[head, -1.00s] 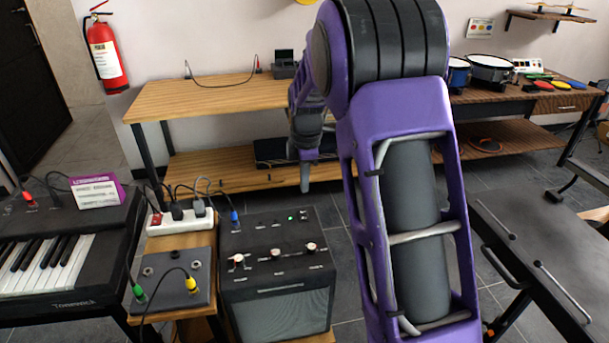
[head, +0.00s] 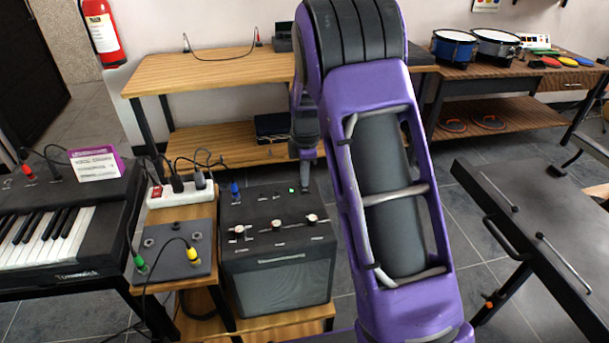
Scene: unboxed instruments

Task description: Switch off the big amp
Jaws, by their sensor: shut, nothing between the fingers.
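The big amp (head: 278,283) is a black box with a grey front grille, standing upright on a low wooden stand. Its sloped top panel has three white-topped knobs in a row and a blue plug at the back left. A small green light (head: 291,190) shows near the panel's back right.
A grey pedal box (head: 172,258) with yellow and green plugs and a white power strip (head: 180,195) stand left of the amp. A keyboard (head: 60,240) is at far left. A dark table (head: 540,250) is at right. Wooden shelves (head: 200,82) stand behind.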

